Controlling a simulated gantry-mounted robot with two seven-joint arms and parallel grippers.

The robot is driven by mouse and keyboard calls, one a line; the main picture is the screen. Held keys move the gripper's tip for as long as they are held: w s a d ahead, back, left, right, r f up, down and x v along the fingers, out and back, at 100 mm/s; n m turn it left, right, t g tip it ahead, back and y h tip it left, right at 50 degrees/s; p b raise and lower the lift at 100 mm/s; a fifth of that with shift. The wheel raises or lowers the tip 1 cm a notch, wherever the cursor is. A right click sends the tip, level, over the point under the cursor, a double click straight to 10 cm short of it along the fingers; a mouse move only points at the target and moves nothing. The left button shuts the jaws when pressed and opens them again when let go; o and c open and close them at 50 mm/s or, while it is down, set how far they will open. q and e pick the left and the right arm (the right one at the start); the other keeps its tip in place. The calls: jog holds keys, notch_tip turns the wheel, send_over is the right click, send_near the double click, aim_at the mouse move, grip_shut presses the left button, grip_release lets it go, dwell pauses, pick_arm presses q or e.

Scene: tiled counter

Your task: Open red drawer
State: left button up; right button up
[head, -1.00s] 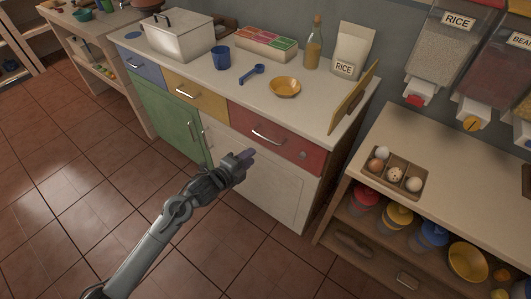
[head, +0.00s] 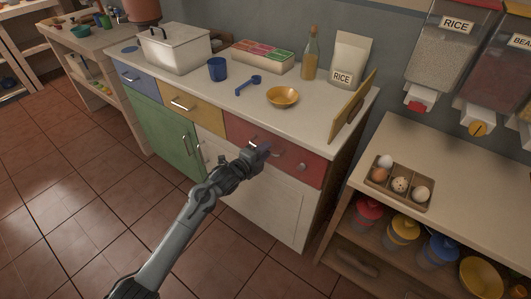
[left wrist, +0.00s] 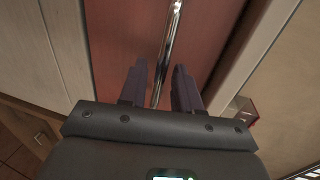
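The red drawer (head: 307,172) is at the right end of the counter's drawer row, and its front looks flush with the cabinet. Its silver bar handle (head: 256,145) is partly hidden behind my left gripper (head: 262,149). In the left wrist view the red drawer front (left wrist: 120,35) fills the middle, and the handle (left wrist: 168,45) runs down between the two fingers of my left gripper (left wrist: 160,84). The fingers are apart, one on each side of the handle. I cannot tell whether either finger touches it. My right gripper is not in view.
A yellow drawer (head: 185,104) and a blue drawer (head: 138,78) are left of the red one. A white cabinet door (head: 262,201) is below. A wooden shelf unit with an egg tray (head: 400,203) stands close on the right. The tiled floor in front is clear.

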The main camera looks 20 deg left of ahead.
pick_arm(q)
jog(key=shift+w+d+f, duration=0.1)
jog(key=shift+w+d, duration=0.05)
jog(key=shift+w, duration=0.35)
jog(key=shift+c, duration=0.3)
grip_shut()
